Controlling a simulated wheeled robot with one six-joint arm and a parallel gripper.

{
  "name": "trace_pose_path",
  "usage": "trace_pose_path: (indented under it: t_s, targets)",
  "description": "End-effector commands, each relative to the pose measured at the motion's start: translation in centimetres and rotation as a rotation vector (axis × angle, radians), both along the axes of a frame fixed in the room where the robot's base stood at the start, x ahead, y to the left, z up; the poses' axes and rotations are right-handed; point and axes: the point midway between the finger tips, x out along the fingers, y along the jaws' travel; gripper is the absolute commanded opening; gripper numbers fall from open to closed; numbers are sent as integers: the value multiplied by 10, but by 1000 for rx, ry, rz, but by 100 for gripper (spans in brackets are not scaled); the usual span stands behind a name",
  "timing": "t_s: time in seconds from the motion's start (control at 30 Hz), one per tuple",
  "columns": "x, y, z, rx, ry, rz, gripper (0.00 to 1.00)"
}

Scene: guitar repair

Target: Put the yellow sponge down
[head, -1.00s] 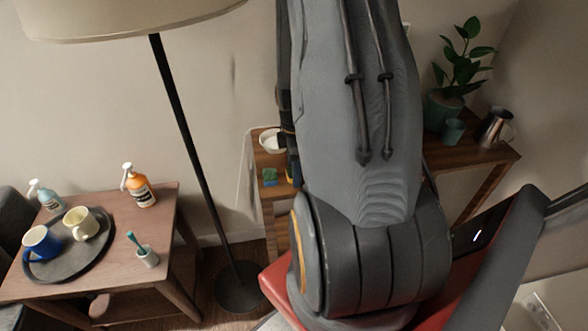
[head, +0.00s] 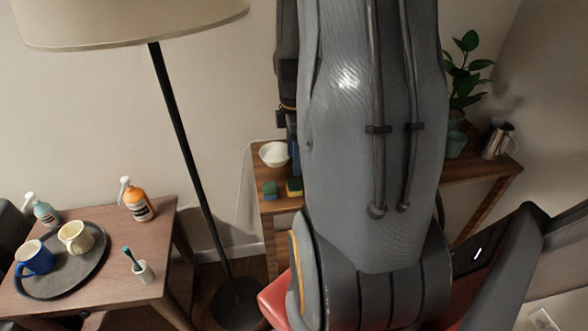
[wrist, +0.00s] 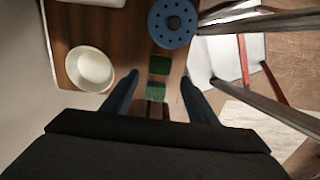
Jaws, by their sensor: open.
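The yellow sponge (head: 294,187), with a green top, rests on the wooden side table (head: 281,205) near its front edge. A similar blue sponge (head: 270,188) with a green top sits just left of it. In the wrist view two green-topped blocks lie in line between my fingers; their side colours are hard to tell there. My gripper (wrist: 158,78) is open, with a blue finger on each side and nothing held. In the head view a blue finger shows just above the yellow sponge; my arm hides the rest.
A white bowl (wrist: 90,68) and a blue disc with holes (wrist: 172,24) stand on the same table. A plant (head: 466,70) and a metal jug (head: 497,140) stand at its right end. A floor lamp (head: 180,130) rises at left, beside a table with a tray (head: 62,285).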

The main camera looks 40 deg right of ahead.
Motion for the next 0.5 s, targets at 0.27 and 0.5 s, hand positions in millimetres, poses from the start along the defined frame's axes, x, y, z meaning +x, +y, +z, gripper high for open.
trace_pose_path:
  t_s: [0.27,0.5]
  targets:
    - [0,0,20,-1,-1,0,53]
    - [0,0,21,0,0,0,53]
